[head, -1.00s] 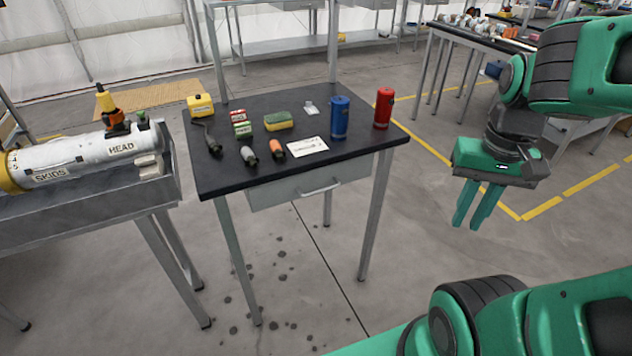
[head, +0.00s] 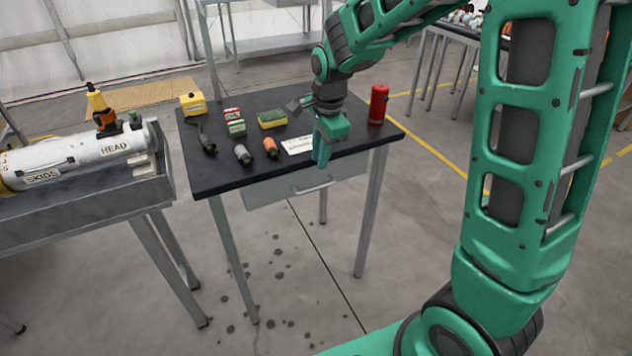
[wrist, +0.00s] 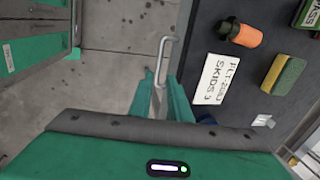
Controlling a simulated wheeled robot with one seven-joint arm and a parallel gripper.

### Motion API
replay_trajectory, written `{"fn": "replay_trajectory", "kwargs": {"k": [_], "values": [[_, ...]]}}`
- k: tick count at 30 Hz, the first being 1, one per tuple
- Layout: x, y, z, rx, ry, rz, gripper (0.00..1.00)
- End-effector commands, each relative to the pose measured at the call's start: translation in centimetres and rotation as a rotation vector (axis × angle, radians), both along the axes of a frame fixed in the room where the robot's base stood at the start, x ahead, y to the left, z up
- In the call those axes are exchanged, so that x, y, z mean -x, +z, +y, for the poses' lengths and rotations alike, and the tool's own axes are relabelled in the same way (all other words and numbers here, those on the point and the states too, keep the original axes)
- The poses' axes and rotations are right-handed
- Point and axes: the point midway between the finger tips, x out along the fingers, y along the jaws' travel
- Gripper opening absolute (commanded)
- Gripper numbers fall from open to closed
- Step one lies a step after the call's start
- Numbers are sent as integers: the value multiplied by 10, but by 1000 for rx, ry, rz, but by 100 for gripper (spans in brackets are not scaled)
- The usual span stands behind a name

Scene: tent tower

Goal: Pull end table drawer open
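The end table (head: 215,165) has a dark top, with a grey drawer (head: 262,193) under its front edge. The drawer looks closed. Its metal bar handle (head: 315,188) sticks out at the front and also shows in the wrist view (wrist: 161,62). My gripper (head: 321,163) points down over the table's front edge, just above the handle. In the wrist view my gripper (wrist: 160,100) is open, its two green fingers apart with the handle's near end between them in the picture. I cannot tell whether either finger touches it.
On the tabletop are a red canister (head: 378,104), a white card (head: 298,145), a sponge (head: 272,119), small bottles and a yellow box (head: 193,103). A blue canister is mostly hidden by my gripper. A cart with a white cylinder (head: 75,160) stands left. Floor before the drawer is clear.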

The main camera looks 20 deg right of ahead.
Motion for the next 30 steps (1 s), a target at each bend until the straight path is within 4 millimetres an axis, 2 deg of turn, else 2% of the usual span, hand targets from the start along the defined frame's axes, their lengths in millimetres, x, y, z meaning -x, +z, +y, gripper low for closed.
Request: {"fn": "replay_trajectory", "kwargs": {"k": [5,12,18,24,30], "values": [[-3,-18,-1,1,-5,4,17],[-10,-60,0,1,-4,5,17],[-15,-89,0,1,-4,4,17],[-18,-102,0,1,-5,2,17],[-19,-105,0,0,-4,1,17]]}}
